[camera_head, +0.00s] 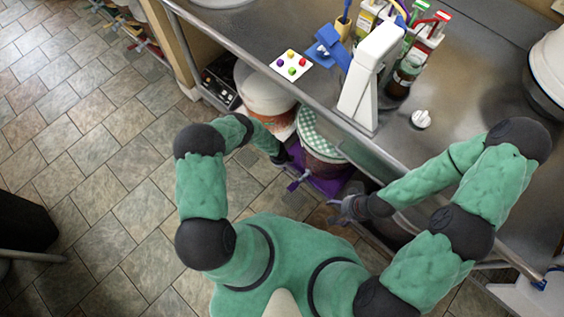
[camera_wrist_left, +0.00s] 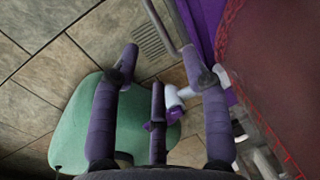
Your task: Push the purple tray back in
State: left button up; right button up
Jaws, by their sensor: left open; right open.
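The purple tray (camera_head: 325,184) sticks out from under the metal counter in the head view, with a small purple piece (camera_head: 297,183) at its front. A bucket with a green checked cover (camera_head: 315,132) stands on it. In the left wrist view, a purple strip of the tray (camera_wrist_left: 206,22) shows beside a dark red bucket surface (camera_wrist_left: 275,65). My left gripper (camera_wrist_left: 160,52) is open with nothing between its fingers, close beside the tray. In the head view its tips are partly hidden near the bucket. My right gripper (camera_head: 338,208) is open, just right of the tray's front.
A second bucket with a white lid (camera_head: 262,92) stands left of the tray under the counter. The metal counter edge (camera_head: 230,55) runs above both buckets. A white stand (camera_head: 370,80) and several bottles are on top.

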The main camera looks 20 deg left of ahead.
pick_arm(q)
jog(key=shift+s+r, duration=0.2)
jog(key=shift+r, duration=0.8)
